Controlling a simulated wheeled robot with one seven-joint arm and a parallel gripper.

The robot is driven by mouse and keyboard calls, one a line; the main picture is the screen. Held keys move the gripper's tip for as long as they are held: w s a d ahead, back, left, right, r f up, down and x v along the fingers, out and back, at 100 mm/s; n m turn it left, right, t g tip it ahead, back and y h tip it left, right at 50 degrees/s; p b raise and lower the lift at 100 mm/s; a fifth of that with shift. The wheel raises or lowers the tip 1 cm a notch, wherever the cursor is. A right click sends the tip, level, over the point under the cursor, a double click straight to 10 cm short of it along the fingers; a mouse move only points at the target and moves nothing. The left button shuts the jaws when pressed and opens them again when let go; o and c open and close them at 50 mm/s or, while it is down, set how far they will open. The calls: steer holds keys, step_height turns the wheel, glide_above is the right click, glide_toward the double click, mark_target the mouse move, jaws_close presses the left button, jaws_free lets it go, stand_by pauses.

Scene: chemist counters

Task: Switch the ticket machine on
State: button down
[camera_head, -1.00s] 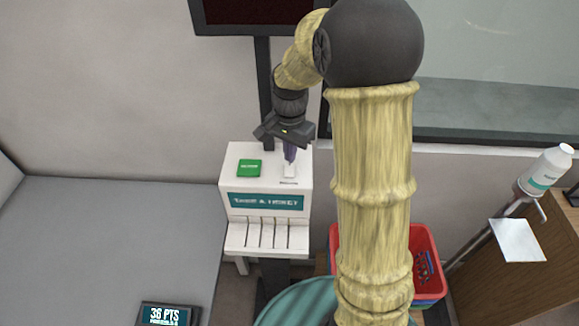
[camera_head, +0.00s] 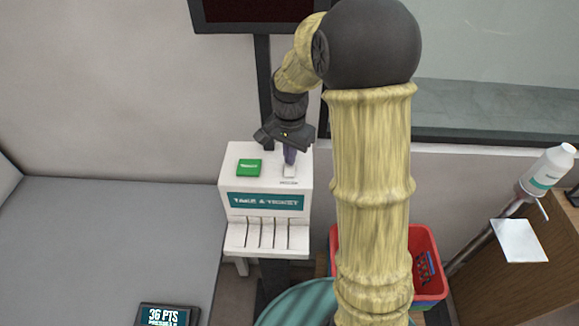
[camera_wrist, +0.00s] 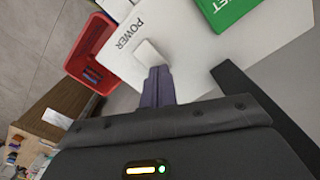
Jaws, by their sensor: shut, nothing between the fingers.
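The white ticket machine (camera_head: 234,184) stands below the dark screen, with a green button (camera_head: 249,168) on its top left and a white power switch (camera_head: 289,171) on its top right. In the wrist view the switch (camera_wrist: 150,52) sits beside the printed word POWER, and part of the green button (camera_wrist: 228,8) shows at the top. My gripper (camera_head: 289,160) is shut and empty, pointing down at the switch. In the wrist view its fingertips (camera_wrist: 158,72) are at the switch's near edge and seem to touch it; part of the switch is hidden behind them.
A red basket (camera_head: 428,262) stands on the floor right of the machine. A white pump bottle (camera_head: 547,170) is at the right. A dark screen (camera_head: 250,12) hangs above.

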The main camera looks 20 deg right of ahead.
steer(key=shift+f, duration=0.25)
steer(key=shift+r, duration=0.1)
steer(key=shift+r+p, duration=2.9)
steer(key=shift+r, duration=0.55)
steer(key=shift+f, duration=0.1)
steer(key=s+f+n+t+b, duration=0.2)
steer(key=s+f+n+b, duration=0.2)
steer(key=s+n, duration=0.5)
steer(key=s, duration=0.5)
steer(key=shift+s+f+n+t, duration=0.2)
steer(key=shift+f+n+t, duration=0.1)
steer(key=shift+f, duration=0.1)
